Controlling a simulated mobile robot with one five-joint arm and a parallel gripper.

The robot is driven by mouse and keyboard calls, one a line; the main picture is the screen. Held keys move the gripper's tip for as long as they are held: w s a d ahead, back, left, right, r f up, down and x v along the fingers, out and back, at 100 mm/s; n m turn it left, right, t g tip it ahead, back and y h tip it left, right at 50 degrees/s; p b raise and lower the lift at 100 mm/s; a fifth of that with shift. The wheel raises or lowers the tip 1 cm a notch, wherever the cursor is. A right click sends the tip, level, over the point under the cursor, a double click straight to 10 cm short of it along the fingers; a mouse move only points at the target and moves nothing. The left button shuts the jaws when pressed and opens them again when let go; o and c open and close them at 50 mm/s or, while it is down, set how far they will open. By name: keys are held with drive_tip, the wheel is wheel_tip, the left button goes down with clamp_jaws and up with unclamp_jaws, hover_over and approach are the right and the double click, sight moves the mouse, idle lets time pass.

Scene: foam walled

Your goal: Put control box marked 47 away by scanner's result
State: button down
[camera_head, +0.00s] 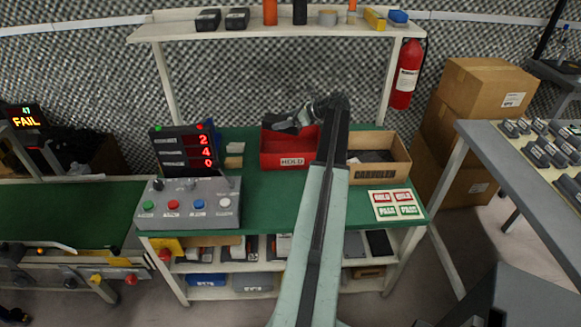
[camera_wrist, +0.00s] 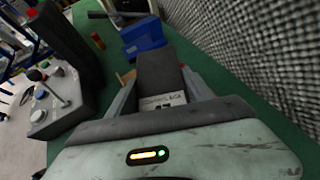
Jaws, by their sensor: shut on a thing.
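The control box (camera_head: 284,123) is dark grey. My gripper (camera_head: 306,116) is shut on it and holds it above the back of the red bin marked HOLD (camera_head: 289,161). The scanner's display (camera_head: 27,117) at the far left reads 47 and FAIL. The red bin is hidden in the wrist view, and its inside is only partly visible in the head view.
A cardboard bin (camera_head: 378,158) stands right of the red bin. A dark display tower (camera_head: 183,150) and grey button panel (camera_head: 188,205) stand left. A red and green label card (camera_head: 396,205) lies front right. A blue container (camera_wrist: 143,36) shows beyond the held box.

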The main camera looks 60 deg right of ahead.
wheel_tip(320, 180, down, 11)
drive_tip(key=b, duration=1.1)
drive_tip(key=shift+f, duration=0.15)
drive_tip(key=shift+c, duration=2)
unclamp_jaws()
drive_tip(key=shift+r, duration=0.2)
drive_tip(key=shift+s+d+r+p, duration=0.1)
drive_tip(key=shift+s+r+p, duration=0.15)
drive_tip(key=shift+r+p, duration=0.35)
drive_tip(key=shift+s+r+p, duration=0.2)
drive_tip(key=shift+r+p, duration=0.25)
drive_tip(key=shift+p, duration=0.15)
drive_tip(key=p+v, duration=0.4)
drive_tip(key=v, duration=0.6)
drive_tip(key=shift+s+p, duration=0.35)
drive_tip(key=shift+s, duration=0.1)
drive_tip(key=shift+d+f, duration=0.1)
